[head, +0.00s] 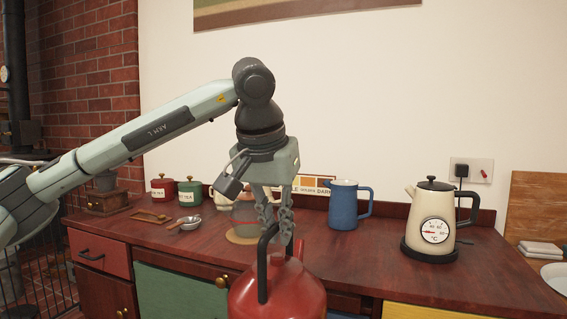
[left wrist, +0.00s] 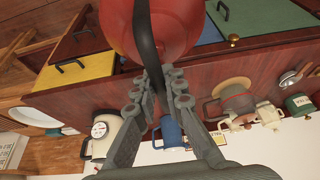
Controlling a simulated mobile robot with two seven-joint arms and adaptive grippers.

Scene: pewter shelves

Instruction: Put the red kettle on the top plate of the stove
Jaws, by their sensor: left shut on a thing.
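The red kettle (head: 278,292) hangs at the bottom middle of the head view, in front of the counter, with its lower part cut off by the frame. My left gripper (head: 274,228) is above it, shut on the kettle's black arched handle (head: 263,272). In the left wrist view the gripper's fingers (left wrist: 160,88) close on the handle, with the red kettle body (left wrist: 178,28) beyond. A dark metal pipe with a small dial (head: 14,75) stands at the far left edge; the stove's top plate cannot be made out. My right gripper is not in view.
The wooden counter (head: 350,262) runs behind the kettle. On it stand a cream electric kettle (head: 431,212), a blue jug (head: 347,206), red and green canisters (head: 188,194) and a coffee grinder (head: 106,200). A black wire rack or guard (head: 45,265) is at the left.

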